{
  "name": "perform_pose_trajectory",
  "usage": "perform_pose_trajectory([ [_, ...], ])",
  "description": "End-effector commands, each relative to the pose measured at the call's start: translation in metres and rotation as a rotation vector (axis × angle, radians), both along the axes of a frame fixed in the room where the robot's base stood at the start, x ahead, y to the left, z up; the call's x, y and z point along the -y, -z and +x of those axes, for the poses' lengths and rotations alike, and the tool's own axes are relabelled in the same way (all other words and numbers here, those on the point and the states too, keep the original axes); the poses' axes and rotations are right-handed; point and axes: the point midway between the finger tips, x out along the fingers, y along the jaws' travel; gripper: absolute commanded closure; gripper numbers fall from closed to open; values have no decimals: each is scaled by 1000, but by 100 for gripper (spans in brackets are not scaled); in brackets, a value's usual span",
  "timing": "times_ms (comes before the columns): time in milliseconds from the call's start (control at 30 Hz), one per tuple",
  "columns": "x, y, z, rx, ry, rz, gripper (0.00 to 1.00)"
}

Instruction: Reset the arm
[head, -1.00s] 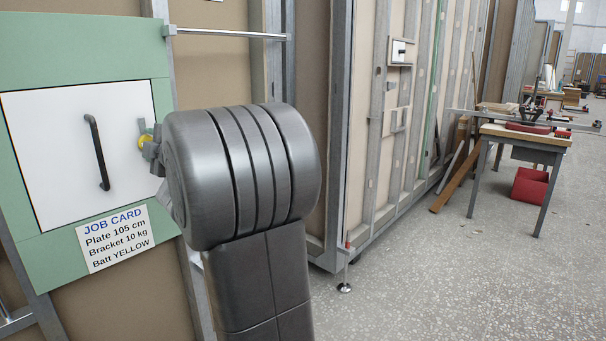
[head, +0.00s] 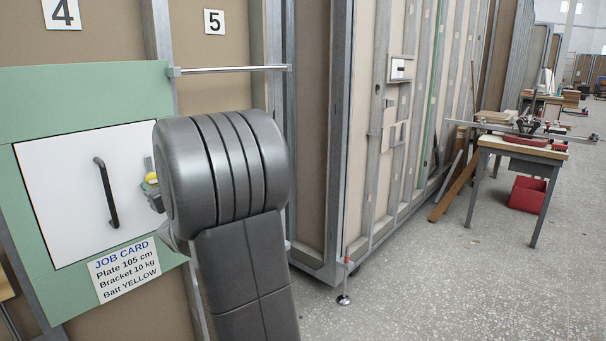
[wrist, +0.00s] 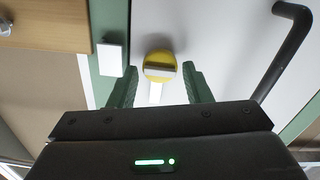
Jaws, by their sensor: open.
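My gripper (wrist: 159,75) is open in the wrist view, its two dark green fingers apart and nothing held between them. A round yellow knob (wrist: 159,65) with a pale bar across it sits on the white door panel (wrist: 215,35), just ahead of and between the fingertips. I cannot tell whether the fingers touch it. In the head view my arm hides most of the gripper. The yellow knob (head: 151,179) shows at the arm's left edge, near the right side of the white door panel (head: 65,190).
A black handle (head: 106,193) stands on the door, right of the gripper in the wrist view. A job card (head: 124,270) is below the door on the green surround (head: 95,88). A metal rail (head: 230,69) runs above. Open floor (head: 440,290) and a workbench (head: 525,149) lie right.

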Motion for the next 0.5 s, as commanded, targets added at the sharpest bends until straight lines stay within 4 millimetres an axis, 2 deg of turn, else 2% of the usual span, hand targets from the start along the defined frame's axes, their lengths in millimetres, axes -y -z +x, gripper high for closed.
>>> perform_pose_trajectory([
  [200, 0, -2, 0, -108, 0, 89, 55],
  [500, 0, 0, 0, -155, -1, 132, 55],
])
